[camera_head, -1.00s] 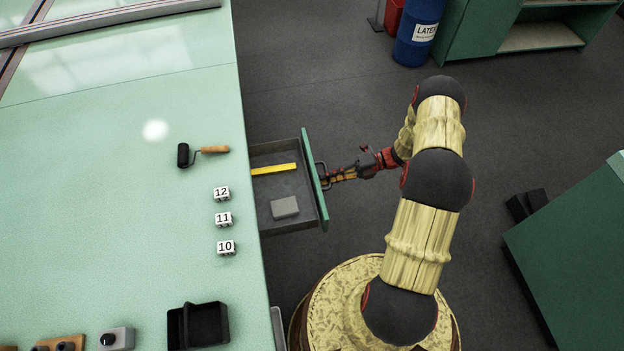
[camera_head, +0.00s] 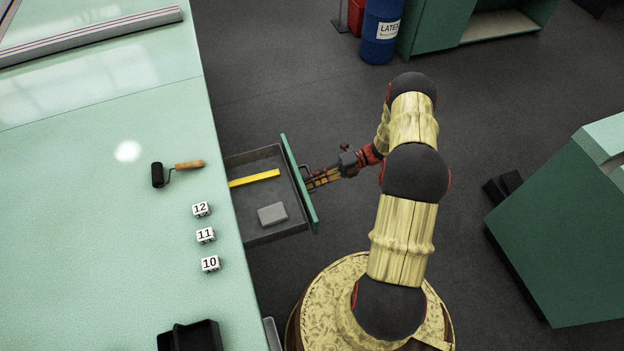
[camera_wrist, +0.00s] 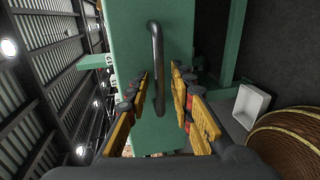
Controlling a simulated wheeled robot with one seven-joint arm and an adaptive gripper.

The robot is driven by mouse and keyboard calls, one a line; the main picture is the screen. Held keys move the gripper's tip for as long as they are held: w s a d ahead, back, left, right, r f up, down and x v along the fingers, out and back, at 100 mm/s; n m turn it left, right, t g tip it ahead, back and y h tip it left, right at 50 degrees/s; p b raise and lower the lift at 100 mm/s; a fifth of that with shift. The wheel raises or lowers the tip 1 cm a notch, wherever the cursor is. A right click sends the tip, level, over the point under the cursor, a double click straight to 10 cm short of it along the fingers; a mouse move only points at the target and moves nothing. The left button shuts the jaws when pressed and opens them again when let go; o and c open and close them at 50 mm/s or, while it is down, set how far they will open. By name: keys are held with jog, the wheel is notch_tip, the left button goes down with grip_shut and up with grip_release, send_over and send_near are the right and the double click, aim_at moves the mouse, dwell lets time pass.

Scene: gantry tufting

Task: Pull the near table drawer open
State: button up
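The near table drawer (camera_head: 262,238) is pulled partly out of the green table's right side. Its grey tray holds a yellow bar (camera_head: 254,178) and a grey block (camera_head: 272,214). The green drawer front (camera_head: 299,184) carries a dark bar handle, seen upright in the wrist view (camera_wrist: 156,45). My gripper (camera_head: 309,184) is at this handle. In the wrist view its orange-padded fingers (camera_wrist: 162,84) stand on either side of the handle, with green showing in the gaps. The fingers look apart, not closed on the bar.
A blue drum (camera_head: 380,30) stands at the back. A green cabinet (camera_head: 560,240) is at right. Dark floor lies clear around the drawer.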

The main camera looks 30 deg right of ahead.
jog(key=shift+d, duration=0.1)
jog(key=v, duration=1.2)
dwell(0.4)
